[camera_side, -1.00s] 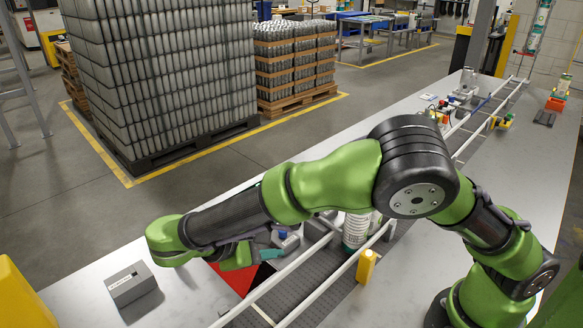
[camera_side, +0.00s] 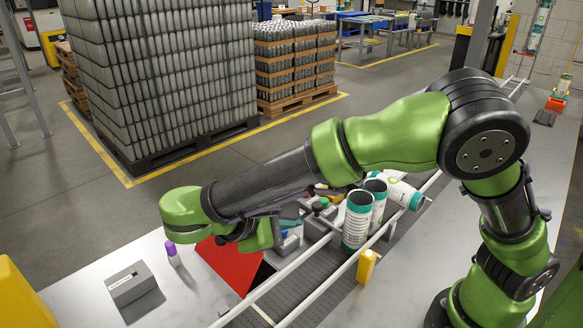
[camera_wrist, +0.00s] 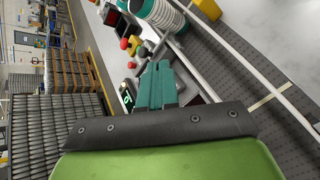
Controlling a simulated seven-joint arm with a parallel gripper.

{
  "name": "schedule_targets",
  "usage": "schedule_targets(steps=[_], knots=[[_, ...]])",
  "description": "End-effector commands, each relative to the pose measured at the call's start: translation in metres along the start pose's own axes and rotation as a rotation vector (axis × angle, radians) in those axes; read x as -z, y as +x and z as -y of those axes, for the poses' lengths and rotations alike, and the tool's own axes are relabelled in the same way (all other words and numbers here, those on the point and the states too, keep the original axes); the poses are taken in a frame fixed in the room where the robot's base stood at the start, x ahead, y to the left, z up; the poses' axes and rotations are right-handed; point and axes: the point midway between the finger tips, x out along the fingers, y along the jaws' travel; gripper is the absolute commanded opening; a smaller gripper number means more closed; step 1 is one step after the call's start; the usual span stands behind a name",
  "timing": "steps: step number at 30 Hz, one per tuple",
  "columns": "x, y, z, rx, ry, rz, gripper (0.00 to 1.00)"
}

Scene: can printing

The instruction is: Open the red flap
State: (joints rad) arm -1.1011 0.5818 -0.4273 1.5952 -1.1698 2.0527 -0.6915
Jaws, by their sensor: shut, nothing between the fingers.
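The red flap (camera_side: 228,266) is in the side view at the front left of the bench, below my wrist. It looks tilted up, with a dark gap along its right side; its upper part is hidden by my arm. My gripper (camera_side: 292,222) is above and to the right of the flap, its teal fingers pointing right, away from it. In the wrist view the fingers (camera_wrist: 156,85) are together and empty. The flap does not show clearly in the wrist view, so I cannot tell whether my gripper body touches it.
A white-and-teal can (camera_side: 356,222) stands by the conveyor rails, with another can behind it and a tilted can (camera_side: 405,194) to its right. A yellow block (camera_side: 366,266) is by the near rail. A grey box (camera_side: 131,284) and a purple-capped bottle (camera_side: 172,254) stand left of the flap.

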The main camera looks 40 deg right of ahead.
Motion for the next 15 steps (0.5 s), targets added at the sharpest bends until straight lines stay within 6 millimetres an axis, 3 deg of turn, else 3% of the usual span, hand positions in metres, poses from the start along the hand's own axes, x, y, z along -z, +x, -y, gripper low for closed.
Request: schedule_targets(steps=[3,8,15], knots=[[0.004,0.023,0.008,0.163,0.077,0.062,0.00],[0.008,0.044,0.021,0.408,0.201,0.149,0.00],[0.024,0.066,0.033,0.964,0.501,0.382,0.00]])
